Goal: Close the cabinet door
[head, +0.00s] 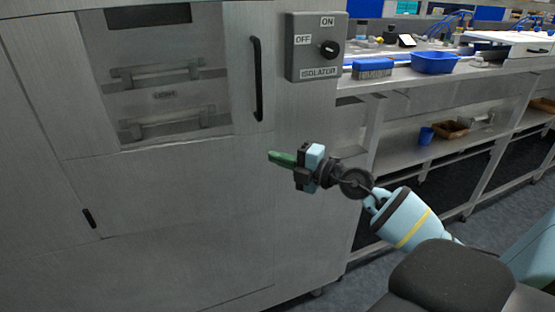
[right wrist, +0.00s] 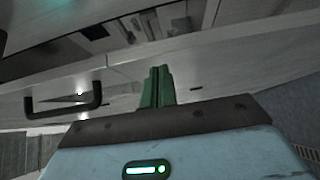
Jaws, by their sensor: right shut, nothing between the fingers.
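The grey metal cabinet fills the left of the head view. Its door (head: 242,95) has a window and a black vertical handle (head: 258,80). The door appears flush with the cabinet front. My right gripper (head: 270,155) is in front of the cabinet, below the handle and a little right of it. Its green fingers are together and empty; a gap to the door surface cannot be judged. In the right wrist view the shut fingers (right wrist: 157,87) point at the grey front, with the black handle (right wrist: 65,104) to their left. My left gripper is not in view.
A grey isolator switch box (head: 316,47) is mounted right of the handle. A lower shelf holds a blue cup (head: 426,135) and a brown tray (head: 451,130).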

